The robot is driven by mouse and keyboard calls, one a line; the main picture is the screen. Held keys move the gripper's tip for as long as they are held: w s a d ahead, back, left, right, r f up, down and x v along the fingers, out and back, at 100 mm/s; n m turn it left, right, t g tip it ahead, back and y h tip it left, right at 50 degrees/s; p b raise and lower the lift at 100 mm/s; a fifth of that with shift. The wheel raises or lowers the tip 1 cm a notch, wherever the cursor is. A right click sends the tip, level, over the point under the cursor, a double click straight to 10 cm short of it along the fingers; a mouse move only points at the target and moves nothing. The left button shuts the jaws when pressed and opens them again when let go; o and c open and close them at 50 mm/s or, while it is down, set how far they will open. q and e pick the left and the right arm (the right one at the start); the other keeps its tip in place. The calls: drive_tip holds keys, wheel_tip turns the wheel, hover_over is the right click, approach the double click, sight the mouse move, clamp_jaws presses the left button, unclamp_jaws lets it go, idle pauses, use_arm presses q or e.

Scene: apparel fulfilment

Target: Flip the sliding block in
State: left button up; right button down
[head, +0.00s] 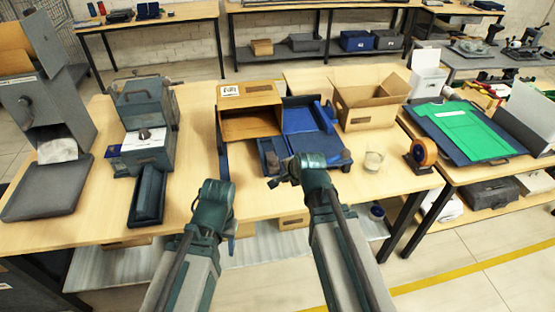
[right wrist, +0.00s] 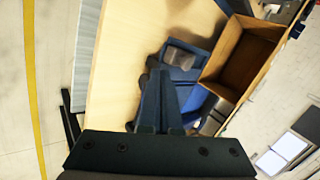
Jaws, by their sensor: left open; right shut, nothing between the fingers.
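A blue fixture stands mid-table beside an open-fronted wooden box (head: 250,124). It has a blue tray (head: 300,119) and a lower blue section with dark end pieces. I cannot tell for certain which blue part is the sliding block. My left gripper (head: 213,204) is open at the table's front edge, left of the fixture, with its fingers mostly hidden by its wrist. My right gripper (head: 274,183) is at the fixture's front edge. In the right wrist view its fingers (right wrist: 160,95) are shut and empty, pointing at the blue parts (right wrist: 185,68); contact is unclear.
An open cardboard box (head: 368,100) stands behind right. A glass beaker (head: 374,161) and an orange tape roll (head: 424,152) are on the right. A grey machine (head: 148,150) with a dark blue tray (head: 148,194) stands left. Bare tabletop lies between machine and fixture.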

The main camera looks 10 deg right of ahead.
drive_tip(key=shift+w+d+r+m+t, duration=0.4)
drive_tip(key=shift+w+d+r+m, duration=0.3)
drive_tip(key=shift+d+m, duration=0.2)
drive_tip(key=shift+f, duration=0.1)
drive_tip(key=b, duration=0.8)
approach(274, 164)
wheel_tip(274, 164, down, 3)
drive_tip(key=w, duration=0.3)
drive_tip(key=shift+a+f, duration=0.25)
